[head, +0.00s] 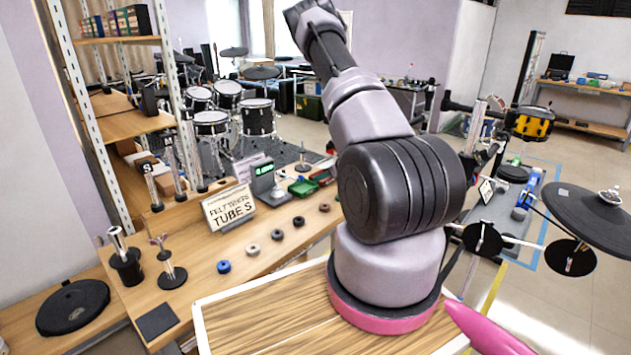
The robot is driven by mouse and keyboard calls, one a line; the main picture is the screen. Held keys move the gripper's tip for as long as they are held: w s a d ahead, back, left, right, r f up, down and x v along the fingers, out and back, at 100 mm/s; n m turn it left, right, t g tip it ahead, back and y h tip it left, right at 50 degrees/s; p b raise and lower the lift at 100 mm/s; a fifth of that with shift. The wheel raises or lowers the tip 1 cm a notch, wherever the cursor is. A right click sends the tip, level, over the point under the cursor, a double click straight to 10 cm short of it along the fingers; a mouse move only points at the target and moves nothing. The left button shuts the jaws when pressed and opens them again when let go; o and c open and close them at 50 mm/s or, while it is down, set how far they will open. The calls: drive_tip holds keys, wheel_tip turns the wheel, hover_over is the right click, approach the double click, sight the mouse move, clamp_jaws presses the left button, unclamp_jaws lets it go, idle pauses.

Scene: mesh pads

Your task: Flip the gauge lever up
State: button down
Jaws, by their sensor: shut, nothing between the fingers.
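A small dark gauge box (263,178) with a lit green display stands near the back of the wooden workbench, left of my arm. A small pale part shows at its lower right, but I cannot tell whether this is the lever or which way it points.
A sign reading "felt, tubes" (229,207) stands left of the gauge. Several rings, including a blue one (224,267), lie along the bench (200,290). Upright rods stand at the bench's left and back. Green and red trays (303,187) lie right of the gauge. Cymbals stand far right.

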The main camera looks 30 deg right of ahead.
drive_tip(key=x, duration=0.8)
drive_tip(key=shift+w+f, duration=0.15)
